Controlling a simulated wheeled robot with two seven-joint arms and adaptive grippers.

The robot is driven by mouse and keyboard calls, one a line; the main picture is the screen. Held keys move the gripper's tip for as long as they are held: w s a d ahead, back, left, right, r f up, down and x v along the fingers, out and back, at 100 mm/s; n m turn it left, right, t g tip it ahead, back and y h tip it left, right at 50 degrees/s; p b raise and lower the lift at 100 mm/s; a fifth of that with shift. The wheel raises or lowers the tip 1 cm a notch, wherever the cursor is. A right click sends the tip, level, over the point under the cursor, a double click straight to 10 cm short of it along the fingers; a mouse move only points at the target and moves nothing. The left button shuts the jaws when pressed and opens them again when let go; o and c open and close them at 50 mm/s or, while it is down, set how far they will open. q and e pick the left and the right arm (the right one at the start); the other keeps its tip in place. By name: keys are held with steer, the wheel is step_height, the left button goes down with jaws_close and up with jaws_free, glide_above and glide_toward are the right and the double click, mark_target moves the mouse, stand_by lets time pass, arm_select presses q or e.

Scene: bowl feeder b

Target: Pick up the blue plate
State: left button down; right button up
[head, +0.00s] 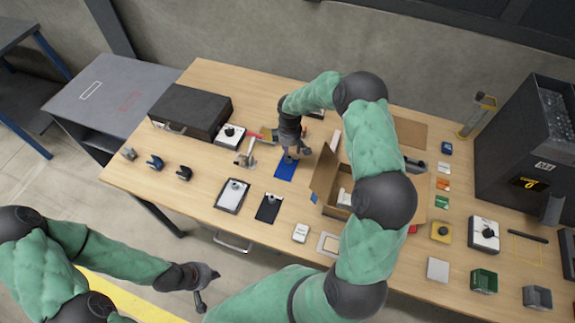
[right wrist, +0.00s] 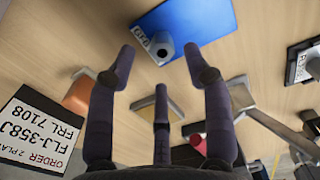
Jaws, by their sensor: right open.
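The blue plate (head: 284,170) lies flat on the wooden table, left of the open cardboard box. In the right wrist view the blue plate (right wrist: 205,22) is at the top, with a grey knob and a small white label near its edge. My right gripper (head: 294,156) is over the plate's far end and hides part of it. In the right wrist view its fingers (right wrist: 165,70) are spread, with nothing between them; the plate lies beyond the fingertips. My left gripper (head: 205,290) is off the table's front side, low, and appears empty; its fingers are too small to judge.
The open cardboard box (head: 325,178) stands close to the right of the plate. A clamp-like fixture (head: 246,155) stands to the left. A black case (head: 188,110) is at the left.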

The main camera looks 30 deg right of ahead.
mark_target(287, 166)
step_height(287, 166, down, 4)
steer(key=shift+s+a+f, duration=0.1)
steer(key=shift+s+f, duration=0.05)
steer(key=shift+f, duration=0.1)
jaws_close()
steer(key=shift+r, duration=0.2)
